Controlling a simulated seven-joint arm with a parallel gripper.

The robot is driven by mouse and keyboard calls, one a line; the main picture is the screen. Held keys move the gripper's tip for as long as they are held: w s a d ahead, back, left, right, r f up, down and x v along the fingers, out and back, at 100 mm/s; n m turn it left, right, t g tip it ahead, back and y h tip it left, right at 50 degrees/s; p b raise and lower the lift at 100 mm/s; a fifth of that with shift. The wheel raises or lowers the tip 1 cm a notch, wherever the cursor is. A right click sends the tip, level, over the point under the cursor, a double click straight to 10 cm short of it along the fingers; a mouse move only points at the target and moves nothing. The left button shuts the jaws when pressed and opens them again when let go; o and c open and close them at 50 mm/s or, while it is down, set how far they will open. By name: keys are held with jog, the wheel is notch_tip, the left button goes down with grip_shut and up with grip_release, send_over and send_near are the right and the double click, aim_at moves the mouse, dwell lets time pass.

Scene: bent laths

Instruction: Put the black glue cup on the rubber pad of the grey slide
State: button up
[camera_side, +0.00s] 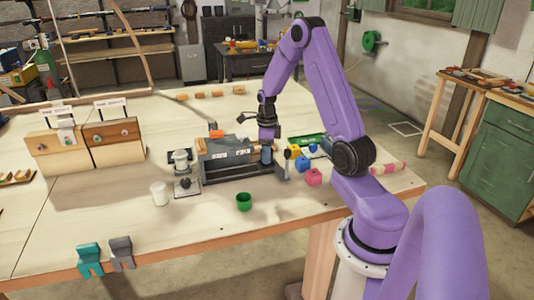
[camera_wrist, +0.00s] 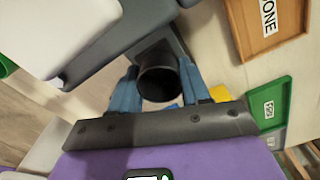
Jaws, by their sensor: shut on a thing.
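The black glue cup (camera_wrist: 160,82) is between the blue fingers of my gripper (camera_wrist: 158,92) in the wrist view, with its dark open mouth toward the camera. My gripper is shut on it. In the side view my gripper (camera_side: 266,153) points down at the right end of a grey machine (camera_side: 228,157), and the cup is hard to make out there. Grey parts (camera_wrist: 115,38) lie just beyond the cup in the wrist view. I cannot tell which part is the slide, and I cannot make out the rubber pad or whether the cup touches anything.
A green cup (camera_side: 243,202) and a white cup (camera_side: 158,194) stand in front of the machine. Pink, yellow and blue blocks (camera_side: 313,177) lie to its right, near a green tray (camera_wrist: 270,101). Wooden boxes (camera_side: 115,143) stand left.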

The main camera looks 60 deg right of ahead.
jog(key=shift+f, duration=0.25)
jog(key=o, duration=1)
